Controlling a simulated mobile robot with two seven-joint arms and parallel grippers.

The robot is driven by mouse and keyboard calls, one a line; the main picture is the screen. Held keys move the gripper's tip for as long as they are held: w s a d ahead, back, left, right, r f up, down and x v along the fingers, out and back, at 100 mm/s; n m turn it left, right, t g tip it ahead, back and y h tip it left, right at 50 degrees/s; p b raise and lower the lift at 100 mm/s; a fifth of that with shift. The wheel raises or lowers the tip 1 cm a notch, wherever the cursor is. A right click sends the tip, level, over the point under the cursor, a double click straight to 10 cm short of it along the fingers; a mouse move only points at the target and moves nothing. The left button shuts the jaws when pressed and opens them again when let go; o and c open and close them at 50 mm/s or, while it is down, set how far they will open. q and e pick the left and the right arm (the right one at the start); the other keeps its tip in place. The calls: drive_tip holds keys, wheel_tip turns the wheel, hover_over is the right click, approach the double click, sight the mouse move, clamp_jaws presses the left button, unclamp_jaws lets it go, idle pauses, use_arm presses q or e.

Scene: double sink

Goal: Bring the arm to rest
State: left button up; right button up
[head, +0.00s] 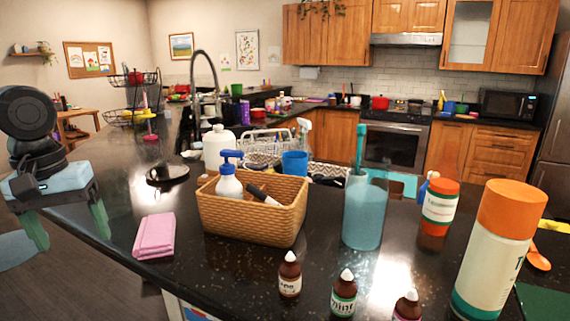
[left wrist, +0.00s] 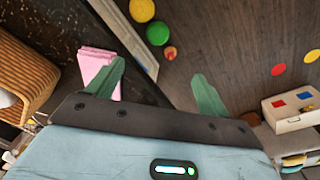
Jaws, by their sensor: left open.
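The left wrist view also shows the open left gripper (left wrist: 163,85), with wooden floor beyond the fingers. A folded pink cloth (head: 154,236) lies on the dark counter to the right of the gripper, apart from it in the head view. The pink cloth (left wrist: 98,70) shows beside the left finger in the left wrist view. My right gripper is in neither view.
The dark counter (head: 200,275) holds a wicker basket (head: 250,215) with a pump bottle (head: 229,180), a blue pitcher (head: 364,215), an orange-capped bottle (head: 495,250) and small brown bottles (head: 290,275). In the wrist view, balls (left wrist: 157,33) and a white box (left wrist: 290,108) are on the floor.

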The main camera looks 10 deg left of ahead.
use_arm(q)
drive_tip(key=s+a+f+m+t+p, duration=0.1)
drive_tip(key=a+f, duration=0.4)
drive_tip(key=f, duration=0.4)
drive_tip(key=s+a+f, duration=0.1)
drive_tip(key=a+f, duration=0.4)
drive_tip(key=f, duration=0.3)
drive_tip(key=s+d+f+m+t+p, duration=0.1)
drive_tip(key=s+f, duration=0.3)
drive_tip(key=f, duration=0.6)
drive_tip(key=s+f+m+t, duration=0.1)
drive_tip(key=s+f, duration=0.3)
drive_tip(key=f, duration=0.5)
drive_tip(key=s+d+f+m+t+h+p, duration=0.1)
drive_tip(key=s+d+f+m+t, duration=0.1)
drive_tip(key=s+d+f, duration=1)
drive_tip(key=s+d+m+t, duration=0.1)
drive_tip(key=d, duration=0.8)
drive_tip(key=s+d+r+m+t+p, duration=0.1)
drive_tip(key=s+d+t, duration=0.1)
drive_tip(key=d, duration=0.7)
drive_tip(key=shift+s+d+r+m+h, duration=0.15)
drive_tip(key=shift+s+d+m+h, duration=0.15)
drive_tip(key=shift+h, duration=0.1)
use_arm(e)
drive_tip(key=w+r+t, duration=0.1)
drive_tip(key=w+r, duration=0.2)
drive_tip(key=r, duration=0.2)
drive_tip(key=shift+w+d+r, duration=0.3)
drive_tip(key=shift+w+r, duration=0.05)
